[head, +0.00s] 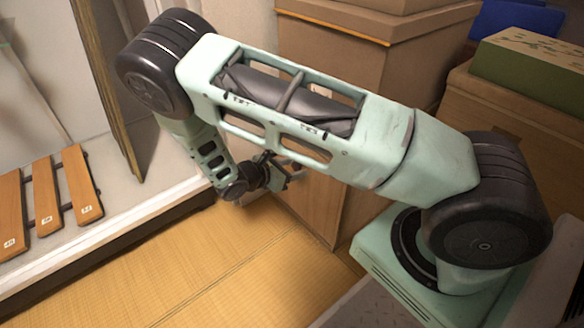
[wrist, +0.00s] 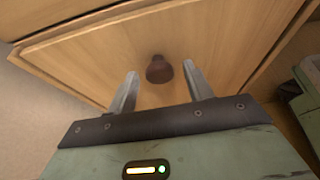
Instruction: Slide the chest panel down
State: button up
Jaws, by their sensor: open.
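The chest panel (wrist: 225,45) is pale wood and fills much of the wrist view, tilted in the picture. A dark brown round knob (wrist: 158,71) stands out from it. My gripper (wrist: 160,69) is open, with one grey finger on each side of the knob. A gap shows between each finger and the knob, and I cannot tell how near the tips are to the panel. In the head view the wooden chest (head: 335,50) stands behind my arm. My gripper (head: 275,175) is low beside its front, and my arm hides much of the chest.
A green box (head: 530,62) sits on a brown box (head: 510,110) at the right. Wooden slats with tags (head: 45,195) lie on the pale ledge (head: 140,208) at the left. The tatami floor (head: 215,270) is clear in front.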

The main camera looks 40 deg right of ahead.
jog(key=p+v, duration=0.6)
jog(key=v, duration=1.1)
jog(key=shift+a, duration=0.1)
jog(key=s+a+r+m+y+p, duration=0.1)
jog(key=s+a+r+m+y, duration=0.3)
jog(key=s+r, duration=0.45)
jog(key=s+a+r+m+y+p, duration=0.1)
jog(key=s+a+r+m+y, duration=0.15)
jog(key=s+r+y, duration=0.55)
jog(key=s+a+r+m+y+p, duration=0.15)
jog(key=s+r+m, duration=0.25)
jog(key=s+r, duration=0.5)
notch_tip(320, 180, up, 39)
jog(key=w+p, duration=0.1)
jog(key=p, duration=3.6)
jog(key=shift+w+a+r, duration=0.2)
jog(key=shift+w+r, duration=0.05)
jog(key=shift+w, duration=0.1)
jog(key=shift+y, duration=0.25)
